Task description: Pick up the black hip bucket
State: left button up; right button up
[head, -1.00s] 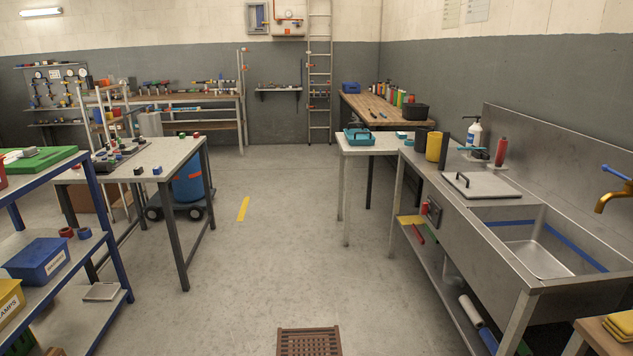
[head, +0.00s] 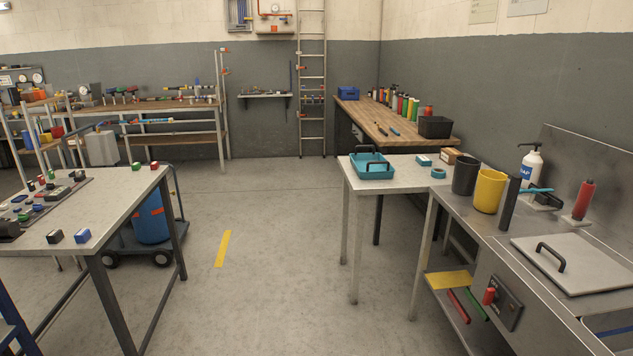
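A black, open-topped round bucket (head: 465,176) stands upright on the left end of the steel sink counter (head: 455,204). A yellow bucket (head: 489,191) of similar shape stands just to its right. A black rectangular bin (head: 435,127) sits farther back on the wooden bench. I cannot tell from any label which of the black containers is called the hip bucket; the round one matches the yellow one beside it. Neither of my grippers shows in the head view.
A black upright cylinder (head: 509,204) and a soap bottle (head: 530,165) stand right of the buckets. A small table (head: 400,180) with a teal tray (head: 372,170) adjoins the counter. A worktable (head: 110,200) and a blue drum (head: 151,217) are at left. The floor between is clear.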

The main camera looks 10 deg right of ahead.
aim_at(466, 169)
jog(key=i+z, duration=0.2)
jog(key=i, duration=0.3)
jog(key=i+j+z, duration=0.15)
jog(key=i, duration=0.35)
jog(key=i+j+z, duration=0.2)
jog(key=i, duration=0.3)
jog(key=i+j+z, duration=0.2)
jog(key=i+j, duration=0.15)
jog(key=i, duration=0.15)
